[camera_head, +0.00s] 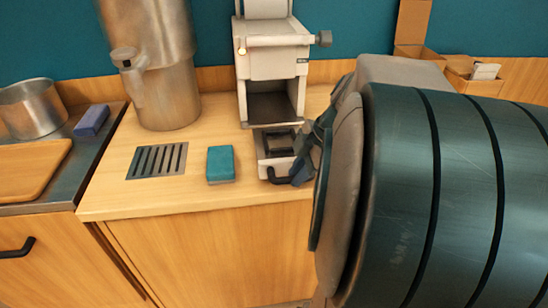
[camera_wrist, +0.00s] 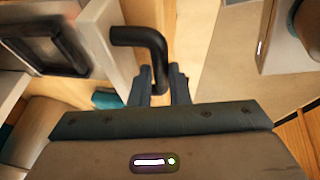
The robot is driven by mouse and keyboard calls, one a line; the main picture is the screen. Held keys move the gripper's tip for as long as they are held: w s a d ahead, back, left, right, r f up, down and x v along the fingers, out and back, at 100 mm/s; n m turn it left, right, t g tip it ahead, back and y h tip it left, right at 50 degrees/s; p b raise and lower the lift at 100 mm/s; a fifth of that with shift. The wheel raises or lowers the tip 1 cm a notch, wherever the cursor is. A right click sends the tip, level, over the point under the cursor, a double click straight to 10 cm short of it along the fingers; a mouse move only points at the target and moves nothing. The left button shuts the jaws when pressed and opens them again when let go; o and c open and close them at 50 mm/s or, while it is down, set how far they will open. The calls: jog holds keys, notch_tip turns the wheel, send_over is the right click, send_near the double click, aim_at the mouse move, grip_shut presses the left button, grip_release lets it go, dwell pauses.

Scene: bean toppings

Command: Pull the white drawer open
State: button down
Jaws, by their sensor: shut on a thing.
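The white drawer (camera_head: 276,165) sits low in the white machine (camera_head: 273,65) on the counter. It stands partly out, with its dark inner frame showing. In the wrist view, the white drawer front (camera_wrist: 108,45) is at the upper left. A black bent handle (camera_wrist: 145,38) sticks out from it. My gripper (camera_wrist: 161,85) is shut on the handle, with one finger on each side of its end. In the head view, my gripper (camera_head: 301,163) is at the drawer's right front, partly hidden by my arm.
A blue-green sponge (camera_head: 220,163) lies on the counter left of the drawer. A dark slotted grate (camera_head: 157,160) and a tall metal container (camera_head: 165,90) are farther left. Wooden boxes (camera_head: 473,82) stand at the back right. The counter's front edge is just below the drawer.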

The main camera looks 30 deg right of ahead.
dwell(0.3)
jog(key=c, duration=1.4)
grip_release()
jog(key=shift+o, duration=0.2)
jog(key=p+v, duration=0.2)
jog(key=v, duration=1.2)
jog(key=shift+a, duration=0.1)
